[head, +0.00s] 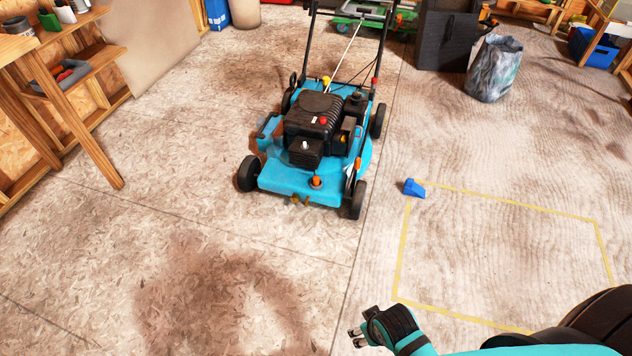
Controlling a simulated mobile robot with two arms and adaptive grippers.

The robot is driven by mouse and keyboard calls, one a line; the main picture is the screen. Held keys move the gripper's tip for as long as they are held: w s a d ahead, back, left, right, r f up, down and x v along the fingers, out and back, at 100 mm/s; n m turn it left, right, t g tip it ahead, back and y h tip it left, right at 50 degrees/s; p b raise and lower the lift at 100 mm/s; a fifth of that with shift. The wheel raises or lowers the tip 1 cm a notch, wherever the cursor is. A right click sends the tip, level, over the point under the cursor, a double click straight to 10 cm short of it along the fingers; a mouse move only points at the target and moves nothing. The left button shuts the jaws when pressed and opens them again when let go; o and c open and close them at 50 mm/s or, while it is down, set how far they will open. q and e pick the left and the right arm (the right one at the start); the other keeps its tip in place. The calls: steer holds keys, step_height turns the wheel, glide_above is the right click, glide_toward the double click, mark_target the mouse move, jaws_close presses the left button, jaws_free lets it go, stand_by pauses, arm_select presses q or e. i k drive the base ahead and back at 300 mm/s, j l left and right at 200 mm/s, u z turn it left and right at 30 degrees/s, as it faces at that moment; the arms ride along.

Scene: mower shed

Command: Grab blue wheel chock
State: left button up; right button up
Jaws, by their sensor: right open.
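The blue wheel chock (414,188) is a small wedge on the floor, to the right of the mower's front wheel. It sits at the upper left corner of a yellow taped rectangle (500,197). My right gripper (355,337) is at the bottom of the head view, well short of the chock and apart from it. It is open and empty, with its fingers pointing left. My left gripper is out of view.
A blue lawn mower (315,140) stands at the centre, left of the chock. A wooden shelf (60,90) is at the left. A grey bag (494,70), a black box (446,40) and a blue bin (592,48) stand at the back right. The floor around the chock is clear.

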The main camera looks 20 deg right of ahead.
mark_target(411, 188)
steer(key=z, duration=1.3)
